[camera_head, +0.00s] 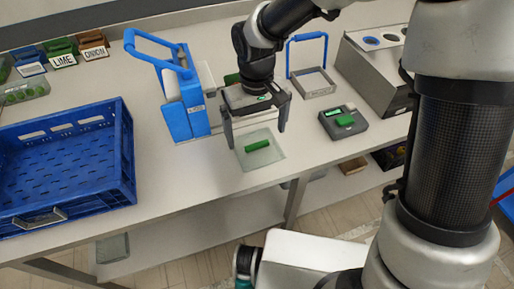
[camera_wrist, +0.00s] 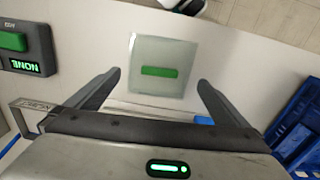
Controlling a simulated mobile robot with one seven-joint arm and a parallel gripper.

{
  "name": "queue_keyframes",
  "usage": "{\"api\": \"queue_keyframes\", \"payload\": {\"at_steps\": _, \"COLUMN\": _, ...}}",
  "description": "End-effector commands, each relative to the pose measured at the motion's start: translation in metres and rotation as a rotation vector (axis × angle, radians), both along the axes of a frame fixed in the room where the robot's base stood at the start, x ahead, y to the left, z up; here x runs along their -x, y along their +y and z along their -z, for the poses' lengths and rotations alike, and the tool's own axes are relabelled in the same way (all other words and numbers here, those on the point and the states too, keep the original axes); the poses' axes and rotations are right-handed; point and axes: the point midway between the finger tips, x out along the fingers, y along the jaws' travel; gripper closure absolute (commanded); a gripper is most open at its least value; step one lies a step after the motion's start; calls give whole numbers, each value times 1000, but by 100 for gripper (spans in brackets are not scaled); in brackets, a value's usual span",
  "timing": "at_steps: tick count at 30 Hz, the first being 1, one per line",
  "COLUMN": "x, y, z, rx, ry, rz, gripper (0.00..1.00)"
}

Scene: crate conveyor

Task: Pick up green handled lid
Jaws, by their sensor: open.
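The green handled lid (camera_head: 260,153) is a pale, clear square plate with a green bar handle, lying flat on the white table. In the wrist view the lid (camera_wrist: 143,88) shows ahead of the fingertips, with the green handle (camera_wrist: 159,71) across its middle. My gripper (camera_head: 256,138) is above the table at the lid's far side, with its fingers spread wide and nothing between them. In the wrist view my gripper (camera_wrist: 160,82) is open, apart from the handle.
A blue crate (camera_head: 128,150) stands at left. A blue device (camera_head: 185,108) with a lever stands left of my gripper. A grey box with a green display (camera_head: 343,122) lies at right, before a steel housing (camera_head: 372,65). A blue-handled frame (camera_head: 312,84) stands behind. The table's front edge is clear.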

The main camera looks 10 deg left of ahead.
Motion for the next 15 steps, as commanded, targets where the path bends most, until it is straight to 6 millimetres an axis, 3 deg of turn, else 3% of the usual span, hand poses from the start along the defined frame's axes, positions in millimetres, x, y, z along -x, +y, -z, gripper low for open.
{"api": "queue_keyframes", "payload": {"at_steps": 9, "x": 1, "y": 0, "z": 45, "rx": 1, "ry": 4, "rz": -1, "gripper": 0}}
{"api": "queue_keyframes", "payload": {"at_steps": 15, "x": 0, "y": 0, "z": 49, "rx": -1, "ry": 1, "rz": 0, "gripper": 0}}
